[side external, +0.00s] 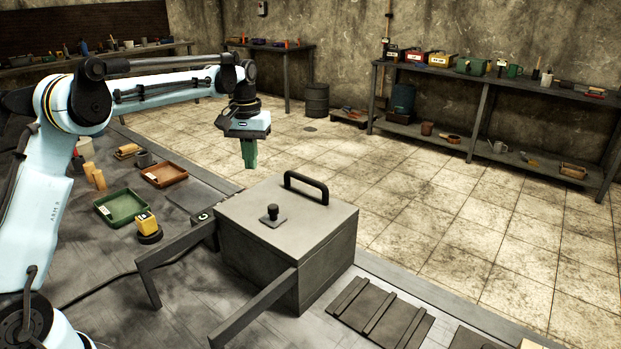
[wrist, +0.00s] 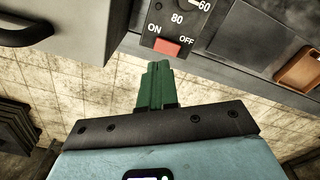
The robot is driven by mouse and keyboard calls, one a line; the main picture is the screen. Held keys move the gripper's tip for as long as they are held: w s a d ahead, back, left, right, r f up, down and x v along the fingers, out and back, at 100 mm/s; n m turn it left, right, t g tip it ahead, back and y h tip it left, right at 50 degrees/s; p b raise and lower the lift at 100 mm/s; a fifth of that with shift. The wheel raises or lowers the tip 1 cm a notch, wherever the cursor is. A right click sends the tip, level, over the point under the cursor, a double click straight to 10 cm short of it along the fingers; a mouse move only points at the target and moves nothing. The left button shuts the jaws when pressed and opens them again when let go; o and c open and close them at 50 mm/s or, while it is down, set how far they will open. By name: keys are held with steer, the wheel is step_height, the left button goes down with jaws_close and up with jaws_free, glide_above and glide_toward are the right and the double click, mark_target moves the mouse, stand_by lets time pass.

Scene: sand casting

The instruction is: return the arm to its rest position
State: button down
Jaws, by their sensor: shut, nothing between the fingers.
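My gripper (side external: 249,163) hangs from my light-blue arm, pointing down, above and behind the left side of the grey box. Its green fingers are together with nothing between them. In the wrist view the shut fingers (wrist: 157,77) point toward a control panel (wrist: 178,25) with a red ON/OFF switch (wrist: 167,47). The fingers look apart from the panel and the box.
The grey box (side external: 330,225) has a black handle and knob on its lid, with two bars reaching out in front. Green (side external: 122,207) and brown (side external: 164,174) trays and a yellow block (side external: 146,222) lie left. A slatted rack (side external: 381,312) lies right.

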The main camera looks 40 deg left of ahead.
steer(key=s+d+r+m+t, duration=0.1)
steer(key=s+d, duration=0.2)
steer(key=s+d+r+m+t, duration=0.1)
steer(key=s+d+r, duration=0.1)
steer(key=s, duration=0.1)
steer(key=s+d+r+m+t, duration=0.1)
steer(key=s+d+r, duration=0.1)
steer(key=s+d, duration=0.1)
steer(key=shift+s+d+t+y, duration=0.2)
steer(key=shift+d+t+y, duration=0.1)
steer(key=shift+d, duration=0.05)
steer(key=shift+m+t, duration=0.6)
steer(key=shift+t, duration=0.1)
steer(key=s+d, duration=0.2)
steer(key=s, duration=0.1)
steer(key=s+f, duration=0.1)
steer(key=s, duration=0.1)
steer(key=shift+d, duration=0.4)
steer(key=s+d+f+m+t, duration=0.1)
steer(key=s+d+f+t, duration=0.1)
steer(key=s+f, duration=0.2)
steer(key=shift+s+d+f+m, duration=0.15)
steer(key=shift+s+d+m, duration=0.25)
steer(key=shift+s, duration=0.6)
